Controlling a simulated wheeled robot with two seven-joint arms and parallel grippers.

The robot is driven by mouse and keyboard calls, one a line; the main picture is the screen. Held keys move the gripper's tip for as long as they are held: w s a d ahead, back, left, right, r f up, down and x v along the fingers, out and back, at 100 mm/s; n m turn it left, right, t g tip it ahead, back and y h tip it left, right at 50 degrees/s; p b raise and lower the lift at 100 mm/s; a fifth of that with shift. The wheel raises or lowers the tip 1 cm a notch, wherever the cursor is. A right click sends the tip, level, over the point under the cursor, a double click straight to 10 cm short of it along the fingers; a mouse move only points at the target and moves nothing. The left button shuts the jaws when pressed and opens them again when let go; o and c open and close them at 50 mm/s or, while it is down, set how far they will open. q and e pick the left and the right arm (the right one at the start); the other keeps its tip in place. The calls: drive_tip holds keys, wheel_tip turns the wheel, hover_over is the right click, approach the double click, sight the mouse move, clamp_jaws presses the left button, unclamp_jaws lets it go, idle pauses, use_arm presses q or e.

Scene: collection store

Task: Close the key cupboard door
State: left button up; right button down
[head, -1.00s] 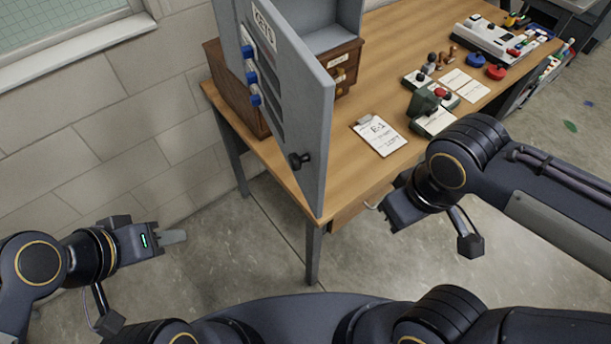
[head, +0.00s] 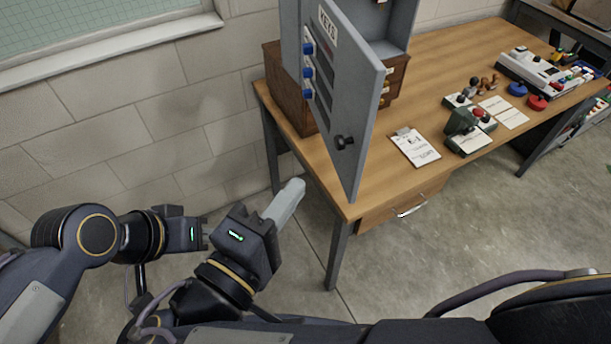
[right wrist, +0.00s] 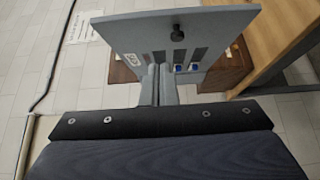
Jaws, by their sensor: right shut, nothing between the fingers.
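The grey key cupboard (head: 395,28) stands on the wooden desk. Its door (head: 352,95) is open and juts out toward me, with a "KEYS" label, dark slots and a black knob (head: 344,142) on its left-facing side. My right gripper (head: 290,194) is shut and empty, left of the door and below the knob, apart from it. In the right wrist view, its closed fingers (right wrist: 159,78) point toward the door (right wrist: 215,25). My left gripper (head: 205,236) is further left, behind my right one; its fingers are mostly hidden.
A brown wooden drawer box (head: 285,95) stands by the cupboard. A clipboard (head: 416,148), stamps and papers lie on the desk (head: 440,75) to the right. The desk's near left corner and leg (head: 338,255) are close to my right gripper. A block wall is at the left.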

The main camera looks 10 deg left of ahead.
drive_tip(key=p, duration=0.2)
approach(359, 135)
drive_tip(key=w+a, duration=0.2)
drive_tip(key=w, duration=0.1)
drive_tip(key=w+d, duration=0.2)
drive_tip(key=d, duration=0.1)
drive_tip(key=shift+d+r+p, duration=0.1)
drive_tip(key=shift+d+p, duration=0.15)
drive_tip(key=shift+p, duration=0.05)
drive_tip(key=shift+w+d, duration=0.2)
drive_tip(key=shift+d, duration=0.15)
